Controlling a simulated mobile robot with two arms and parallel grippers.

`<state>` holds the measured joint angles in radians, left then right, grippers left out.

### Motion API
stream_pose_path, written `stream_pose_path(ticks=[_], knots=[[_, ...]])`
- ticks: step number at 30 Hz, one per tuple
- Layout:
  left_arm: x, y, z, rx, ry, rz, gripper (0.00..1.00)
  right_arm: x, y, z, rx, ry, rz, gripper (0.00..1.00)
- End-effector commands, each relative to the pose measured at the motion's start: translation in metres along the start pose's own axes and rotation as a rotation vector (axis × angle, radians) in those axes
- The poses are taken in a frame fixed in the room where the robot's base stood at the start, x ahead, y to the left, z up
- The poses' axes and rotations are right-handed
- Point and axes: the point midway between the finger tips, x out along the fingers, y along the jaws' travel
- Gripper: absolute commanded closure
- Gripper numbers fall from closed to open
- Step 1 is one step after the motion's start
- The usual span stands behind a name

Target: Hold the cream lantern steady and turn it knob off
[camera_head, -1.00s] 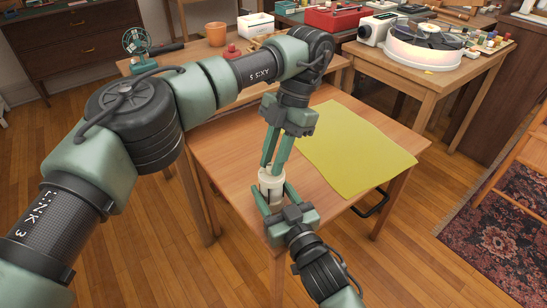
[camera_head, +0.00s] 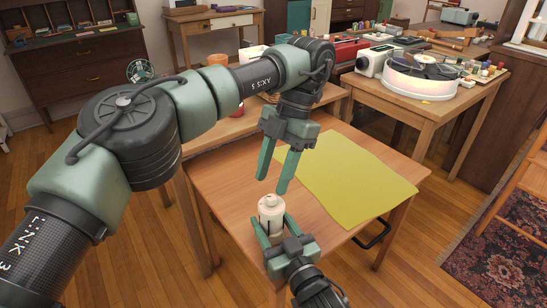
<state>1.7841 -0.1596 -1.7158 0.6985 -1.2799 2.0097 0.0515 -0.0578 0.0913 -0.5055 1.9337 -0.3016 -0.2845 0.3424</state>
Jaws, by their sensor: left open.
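The cream lantern (camera_head: 271,209), a small pale cylinder with a dark slot in its side, stands upright near the front of the wooden table (camera_head: 225,182). My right gripper (camera_head: 270,226) comes in from the front, with one finger on each side of the lantern's body. The fingers appear closed against it. My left gripper (camera_head: 272,184) hangs above and behind the lantern, pointing down, with its fingers spread and nothing between them. It is clear of the lantern's top. The knob is too small to make out for certain.
A yellow-green mat (camera_head: 355,178) covers the table's right half. A side table at the right back holds a round white device (camera_head: 422,78). My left arm crosses the view and hides part of the tables behind. The table around the lantern is bare.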

Motion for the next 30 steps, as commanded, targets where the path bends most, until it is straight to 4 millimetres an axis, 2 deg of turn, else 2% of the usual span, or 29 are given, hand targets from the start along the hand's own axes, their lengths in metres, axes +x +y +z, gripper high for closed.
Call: stream_pose_path(ticks=[1,5,9,15,26,27,29,30], knots=[[-0.013,0.001,-0.005,-0.006,-0.005,0.009,0.57,0.000,0.001,0.001,0.000,-0.002,0.001,1.00],[-0.035,0.001,-0.013,-0.006,-0.005,0.007,0.57,0.000,0.001,0.001,-0.001,-0.002,0.001,1.00],[-0.044,0.000,-0.018,-0.003,0.000,0.003,0.57,0.000,0.001,0.001,-0.001,-0.002,0.001,1.00],[-0.052,0.000,-0.021,-0.001,-0.002,0.002,0.57,0.000,0.001,0.001,-0.001,-0.002,0.001,1.00],[-0.052,0.000,-0.021,0.000,-0.002,0.000,0.57,0.000,0.001,0.001,-0.001,-0.001,0.001,1.00],[-0.052,0.000,-0.021,-0.001,-0.002,0.000,0.57,0.000,0.001,0.001,-0.001,-0.001,0.001,0.38],[-0.052,0.000,-0.021,-0.001,-0.002,0.000,0.57,0.000,0.001,0.001,-0.001,-0.001,0.001,0.21],[-0.052,0.000,-0.021,-0.001,-0.002,0.000,0.57,0.000,0.001,0.001,-0.001,-0.001,0.001,0.21]])
